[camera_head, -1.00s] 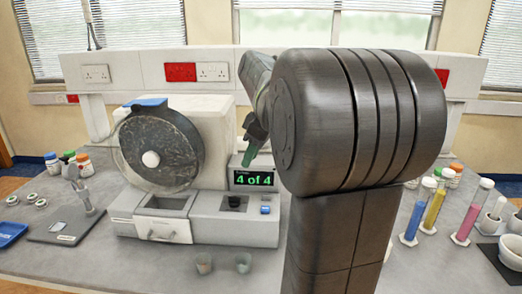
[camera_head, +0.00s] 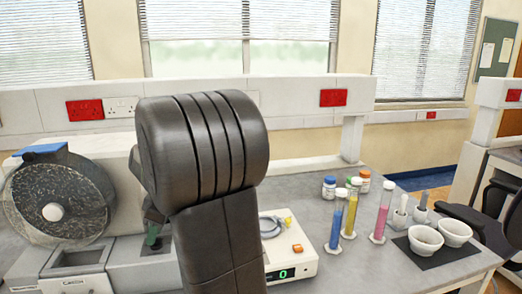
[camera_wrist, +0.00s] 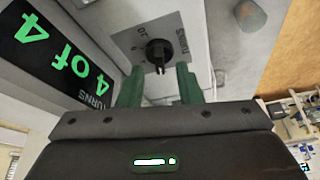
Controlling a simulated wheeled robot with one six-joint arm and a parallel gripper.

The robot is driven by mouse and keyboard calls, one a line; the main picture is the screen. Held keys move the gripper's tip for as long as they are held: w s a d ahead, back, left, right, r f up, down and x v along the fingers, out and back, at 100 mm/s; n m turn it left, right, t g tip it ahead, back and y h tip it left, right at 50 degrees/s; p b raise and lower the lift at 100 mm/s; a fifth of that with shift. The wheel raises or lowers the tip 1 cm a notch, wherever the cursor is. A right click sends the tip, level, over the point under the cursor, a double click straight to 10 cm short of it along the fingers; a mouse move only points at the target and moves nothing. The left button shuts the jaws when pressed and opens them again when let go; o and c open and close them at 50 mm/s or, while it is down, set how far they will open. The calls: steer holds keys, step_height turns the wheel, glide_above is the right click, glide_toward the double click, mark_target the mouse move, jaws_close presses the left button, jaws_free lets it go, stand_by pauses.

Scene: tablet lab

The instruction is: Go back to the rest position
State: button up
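My gripper (camera_wrist: 159,80) shows in the wrist view with two green fingers spread apart and nothing between their pads. A black dial knob (camera_wrist: 158,50) on a grey turns panel lies just beyond the fingertips; the exact gap is hard to judge. Beside it, a black display (camera_wrist: 60,55) reads "4 of 4" in green. In the head view, my gripper's green fingertip (camera_head: 152,236) shows low at the left, over the base of the drum machine (camera_head: 58,200). My dark arm hides the knob, the display and part of the machine there.
A white instrument (camera_head: 288,248) with a green "0" display stands right of my arm. Tall coloured cylinders (camera_head: 350,210), capped bottles (camera_head: 328,188) and white mortars (camera_head: 425,237) on a dark mat stand further right. A black chair (camera_head: 480,225) is beyond the bench's right end.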

steer(key=shift+a+f, duration=0.2)
steer(key=shift+f, duration=0.25)
